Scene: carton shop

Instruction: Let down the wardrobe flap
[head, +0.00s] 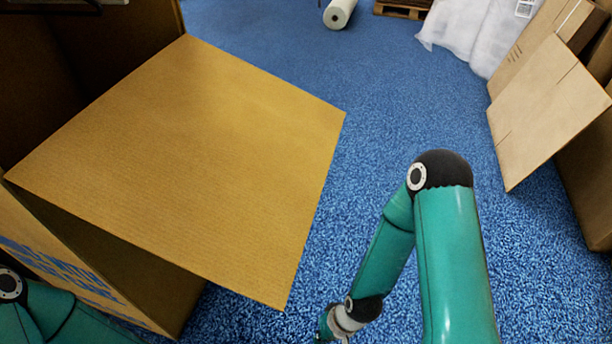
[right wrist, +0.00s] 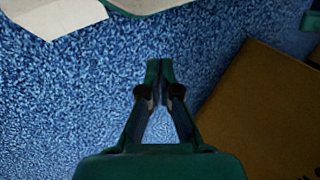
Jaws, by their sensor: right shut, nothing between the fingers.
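The wardrobe carton (head: 68,260) stands at the left in the head view, with blue print on its side. Its broad tan flap (head: 190,165) stands out from the top edge towards the right, over the floor, with a gap beneath it. My right gripper (head: 325,326) is low at the bottom edge of the head view, right of the flap's near corner and apart from it; only a small part shows. In the right wrist view my right gripper (right wrist: 160,64) is shut and empty above the blue carpet. My left gripper is out of view; only part of the left arm shows.
An opened carton (head: 550,110) stands at the right beside a white wrapped bundle (head: 465,32). A white roll (head: 340,13) and a wooden pallet (head: 402,8) lie at the back. Blue carpet (head: 400,110) is clear between the cartons. A brown cardboard surface (right wrist: 265,115) is right of the gripper in the wrist view.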

